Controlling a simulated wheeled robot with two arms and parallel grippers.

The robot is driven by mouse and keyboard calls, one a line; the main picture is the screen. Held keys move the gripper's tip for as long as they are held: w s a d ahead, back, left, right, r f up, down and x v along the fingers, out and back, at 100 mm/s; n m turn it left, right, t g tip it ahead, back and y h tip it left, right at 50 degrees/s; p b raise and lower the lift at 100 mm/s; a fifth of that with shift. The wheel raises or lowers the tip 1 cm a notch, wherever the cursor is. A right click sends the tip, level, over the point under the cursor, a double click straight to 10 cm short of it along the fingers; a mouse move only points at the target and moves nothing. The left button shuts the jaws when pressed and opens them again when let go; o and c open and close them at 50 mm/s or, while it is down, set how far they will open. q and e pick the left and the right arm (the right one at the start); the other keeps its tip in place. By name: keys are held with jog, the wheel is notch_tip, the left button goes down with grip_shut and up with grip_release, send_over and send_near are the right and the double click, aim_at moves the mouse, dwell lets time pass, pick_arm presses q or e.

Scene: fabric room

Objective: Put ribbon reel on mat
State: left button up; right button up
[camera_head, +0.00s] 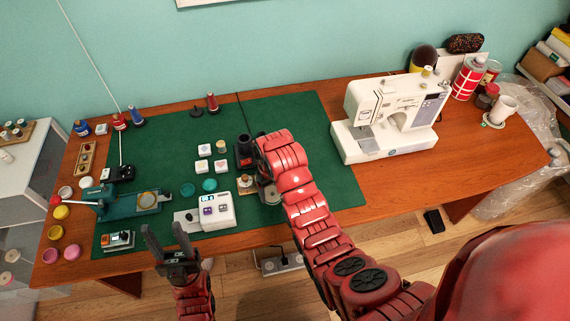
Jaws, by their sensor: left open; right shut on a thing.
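The green mat (300,120) lies flat on the wooden table, with many sewing items on it. My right arm reaches over the mat, and its dark gripper (246,152) is at the mat's middle. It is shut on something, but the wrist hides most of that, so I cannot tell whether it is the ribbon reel. My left gripper (171,254) is open and empty at the table's front edge, below the white device. Small yellow (60,212) and pink (72,252) round pieces lie at the table's left end; I cannot tell whether any is a reel.
A white sewing machine (395,110) stands right of the mat. A white device (208,213), a teal tool (125,201), pale blocks (203,165) and teal discs (209,185) occupy the mat's left and middle. The mat's right strip looks clear.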

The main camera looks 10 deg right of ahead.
jog(key=w+d+b, duration=0.1)
jog(key=d+b, duration=0.1)
jog(key=w+d+f+b, duration=0.1)
jog(key=w+d+b, duration=0.1)
jog(key=d, duration=0.1)
jog(key=w+d+f+b, duration=0.1)
jog(key=w+d+b, duration=0.1)
jog(key=d, duration=0.1)
jog(key=shift+w+d, duration=0.15)
jog(key=shift+d, duration=0.05)
jog(key=w+d, duration=0.1)
jog(key=d+r+p, duration=0.1)
jog(key=d, duration=0.1)
jog(key=shift+w+p, duration=0.3)
jog(key=shift+w, duration=0.05)
jog(key=shift+w+d+f, duration=0.1)
jog(key=shift+w+d, duration=0.1)
jog(key=shift+d, duration=0.3)
jog(key=shift+w+d+f, duration=0.1)
jog(key=shift+w+d, duration=0.15)
jog(key=shift+f+p, duration=0.95)
jog(key=shift+f, duration=0.8)
